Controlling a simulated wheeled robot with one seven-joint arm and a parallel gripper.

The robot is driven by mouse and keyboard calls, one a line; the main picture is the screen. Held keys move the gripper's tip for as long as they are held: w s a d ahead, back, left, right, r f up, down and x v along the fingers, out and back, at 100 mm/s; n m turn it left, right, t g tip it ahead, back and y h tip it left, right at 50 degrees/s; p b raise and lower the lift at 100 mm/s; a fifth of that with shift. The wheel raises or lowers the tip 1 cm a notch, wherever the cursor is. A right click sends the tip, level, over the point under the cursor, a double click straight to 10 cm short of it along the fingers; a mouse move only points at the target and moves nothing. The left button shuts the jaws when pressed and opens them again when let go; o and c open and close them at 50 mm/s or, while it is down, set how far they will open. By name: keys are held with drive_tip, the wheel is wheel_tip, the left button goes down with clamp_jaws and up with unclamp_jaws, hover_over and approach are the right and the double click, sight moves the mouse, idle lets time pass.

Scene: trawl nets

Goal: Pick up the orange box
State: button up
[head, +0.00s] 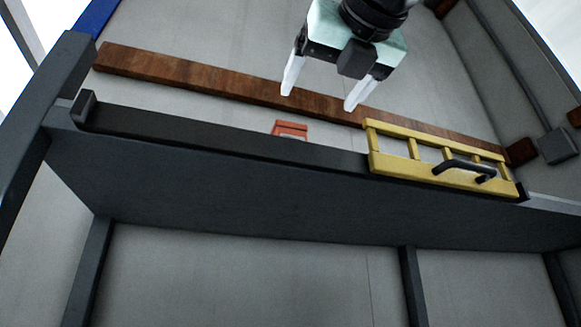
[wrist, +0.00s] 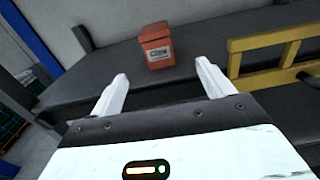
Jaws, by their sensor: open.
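The orange box (wrist: 156,46) stands upright on the dark shelf in the wrist view, with a pale label on its front. In the head view only the top of the orange box (head: 290,129) shows above the shelf's front edge; the rest is hidden. My gripper (head: 320,99) is open and empty, above the shelf in the head view. In the wrist view the fingers of my gripper (wrist: 162,80) point toward the box, which sits ahead, beyond the fingertips and between their lines. The fingers do not touch it.
The dark shelf (head: 220,137) has a raised front edge and an end post at left. A yellow frame with a black handle (head: 390,163) stands right of the box, also seen in the wrist view (wrist: 244,62). A brown wooden rail (head: 200,78) runs along the wall behind.

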sight(295, 131)
drive_tip(key=p+x, duration=0.1)
drive_tip(key=x, duration=0.3)
drive_tip(key=p+x, duration=0.2)
drive_tip(key=x, duration=0.2)
drive_tip(key=p+x, duration=0.2)
drive_tip(key=x, duration=0.2)
drive_tip(key=shift+d+r, duration=0.1)
drive_tip(key=shift+r, duration=0.2)
drive_tip(key=shift+w+a+r+p, duration=0.15)
drive_tip(key=shift+w+a+p, duration=0.05)
drive_tip(key=shift+w+p, duration=0.3)
drive_tip(key=p+x, duration=0.1)
drive_tip(key=x, duration=0.1)
drive_tip(key=p+x, duration=0.2)
drive_tip(key=shift+a, duration=0.35)
drive_tip(key=c, duration=1.2)
